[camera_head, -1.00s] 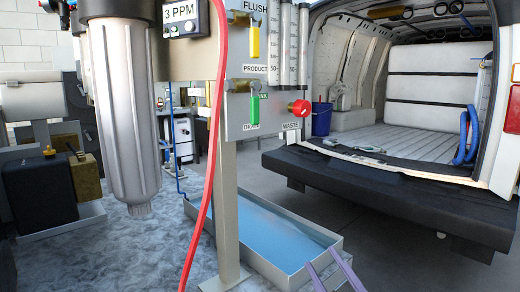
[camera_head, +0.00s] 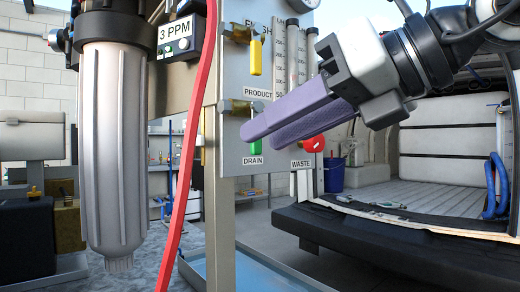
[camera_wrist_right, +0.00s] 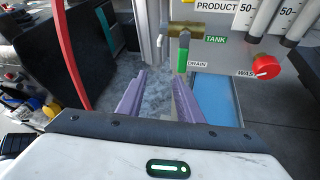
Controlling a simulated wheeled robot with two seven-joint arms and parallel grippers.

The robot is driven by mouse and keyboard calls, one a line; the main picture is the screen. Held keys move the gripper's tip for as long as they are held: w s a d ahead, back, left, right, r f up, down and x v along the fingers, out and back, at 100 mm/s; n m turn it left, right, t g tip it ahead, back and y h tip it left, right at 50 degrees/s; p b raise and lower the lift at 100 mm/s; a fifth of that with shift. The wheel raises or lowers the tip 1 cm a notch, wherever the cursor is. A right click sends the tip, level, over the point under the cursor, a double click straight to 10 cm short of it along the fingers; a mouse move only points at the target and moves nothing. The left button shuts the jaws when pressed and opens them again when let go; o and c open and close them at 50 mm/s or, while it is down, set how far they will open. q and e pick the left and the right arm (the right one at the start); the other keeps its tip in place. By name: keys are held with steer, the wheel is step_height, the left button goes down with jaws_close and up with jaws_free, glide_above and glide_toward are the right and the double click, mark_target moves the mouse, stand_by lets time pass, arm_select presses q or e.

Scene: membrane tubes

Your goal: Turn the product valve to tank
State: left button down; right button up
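The product valve sits on the grey panel (camera_head: 228,168), below the PRODUCT label. Its brass body (camera_head: 241,106) and green lever (camera_head: 256,147) are partly hidden by my right gripper in the head view. The green lever (camera_wrist_right: 182,60) hangs down toward the DRAIN label (camera_wrist_right: 197,64). The TANK label (camera_wrist_right: 215,39) is to the right of the valve. My right gripper (camera_head: 258,134) is open and empty, its purple fingers pointing left in front of the valve. In the wrist view its fingers (camera_wrist_right: 160,75) are apart, the right tip just below the lever; contact cannot be told. My left gripper is out of view.
A yellow lever (camera_head: 255,58) is above the product valve, and a red waste knob (camera_head: 314,144) to its right. A red hose (camera_head: 188,130) and a grey filter housing (camera_head: 112,150) stand left of the panel. A blue-lined tray (camera_head: 265,272) lies below.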

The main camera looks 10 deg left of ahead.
step_height(320, 180, up, 3)
steer(key=w+d+t+h, duration=0.1)
steer(key=d+t+h, duration=0.1)
steer(key=d, duration=0.1)
steer(key=x, duration=1)
steer(key=shift+w+r, duration=0.15)
steer(key=shift+r, duration=0.2)
steer(key=shift+t, duration=0.3)
jaws_close()
